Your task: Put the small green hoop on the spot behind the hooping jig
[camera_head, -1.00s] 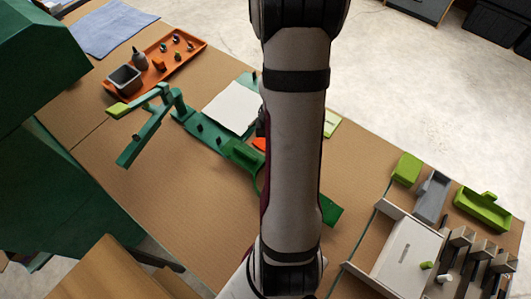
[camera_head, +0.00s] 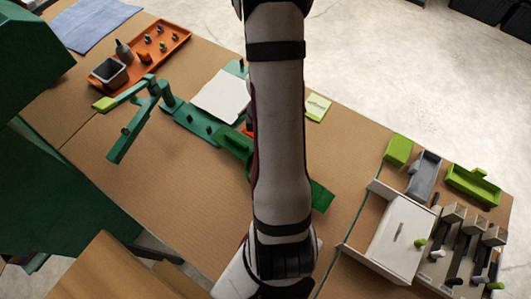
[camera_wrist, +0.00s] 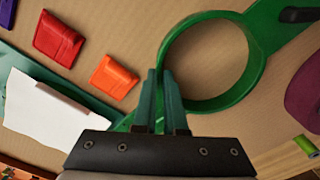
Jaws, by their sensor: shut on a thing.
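My gripper (camera_wrist: 160,75) shows in the wrist view, its two dark green fingers close together at the near left rim of a green ring, the small green hoop (camera_wrist: 256,65). The hoop has a flat tab reaching to the upper right with a dark piece on it. Whether it touches the surface below is unclear. In the head view my arm hides the gripper and most of the hoop; a green end (camera_head: 320,195) shows beside the arm. The green hooping jig (camera_head: 185,115) lies left of my arm, with a white sheet (camera_head: 220,97) on it.
An orange tray (camera_head: 165,42) with small items and a grey cup is at upper left. A yellow-green note (camera_head: 317,107) lies right of my arm. Bins and a drawer unit (camera_head: 400,235) stand at right. Red (camera_wrist: 57,38) and orange (camera_wrist: 113,77) pieces lie near the hoop.

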